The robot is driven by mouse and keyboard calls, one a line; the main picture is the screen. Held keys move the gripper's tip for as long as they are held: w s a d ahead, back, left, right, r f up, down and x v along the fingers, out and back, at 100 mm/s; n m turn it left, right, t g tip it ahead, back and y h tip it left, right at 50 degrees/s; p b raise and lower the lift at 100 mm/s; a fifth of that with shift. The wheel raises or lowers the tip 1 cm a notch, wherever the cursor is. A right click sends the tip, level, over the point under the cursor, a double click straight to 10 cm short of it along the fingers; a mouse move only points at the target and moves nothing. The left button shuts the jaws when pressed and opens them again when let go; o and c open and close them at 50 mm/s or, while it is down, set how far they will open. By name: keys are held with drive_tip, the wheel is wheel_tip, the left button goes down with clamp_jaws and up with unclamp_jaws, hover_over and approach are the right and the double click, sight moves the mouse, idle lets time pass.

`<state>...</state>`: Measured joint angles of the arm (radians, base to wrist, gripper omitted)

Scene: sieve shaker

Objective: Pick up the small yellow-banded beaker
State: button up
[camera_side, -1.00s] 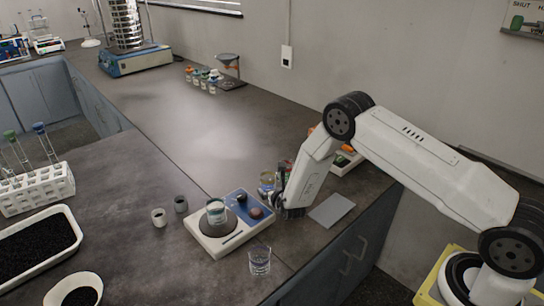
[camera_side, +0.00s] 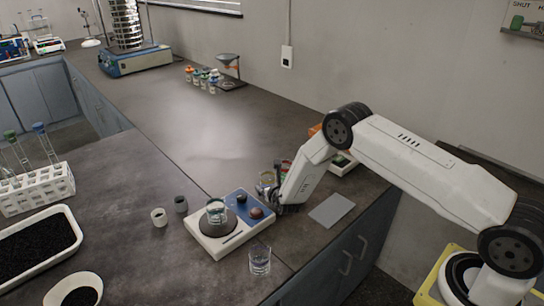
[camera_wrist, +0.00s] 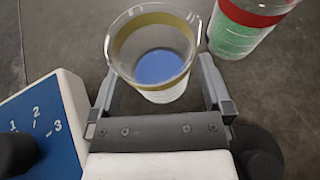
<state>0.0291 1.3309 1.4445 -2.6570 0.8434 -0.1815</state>
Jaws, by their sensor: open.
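The small yellow-banded beaker (camera_wrist: 152,82) is clear glass with a yellow band and a blue base seen through its mouth. In the wrist view it stands upright between the two fingers of my open gripper (camera_wrist: 160,90), with one finger on each side. I cannot tell whether the fingers touch the glass. In the side view the beaker (camera_side: 265,183) stands behind the balance, partly hidden by my gripper (camera_side: 277,200).
A red-banded beaker with green contents (camera_wrist: 245,25) stands close on the right in the wrist view. The balance (camera_side: 212,238), bearing another beaker (camera_side: 216,211), is close by. A clear beaker (camera_side: 260,261) stands in front. A grey plate (camera_side: 331,210) lies to the right.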

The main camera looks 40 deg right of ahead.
sight(270, 180)
drive_tip(key=c, duration=1.2)
drive_tip(key=shift+r, duration=0.3)
drive_tip(key=shift+r, duration=1.3)
drive_tip(key=shift+s+a+r, duration=0.25)
drive_tip(key=shift+s+r, duration=1.4)
drive_tip(key=shift+s, duration=0.65)
drive_tip(key=shift+s+a+r, duration=0.25)
drive_tip(key=shift+s+r, duration=1.35)
drive_tip(key=shift+s, duration=0.65)
drive_tip(key=shift+s+a+r, duration=0.25)
drive_tip(key=shift+s+r, duration=1.4)
drive_tip(key=shift+s, duration=0.65)
drive_tip(key=shift+s, duration=0.1)
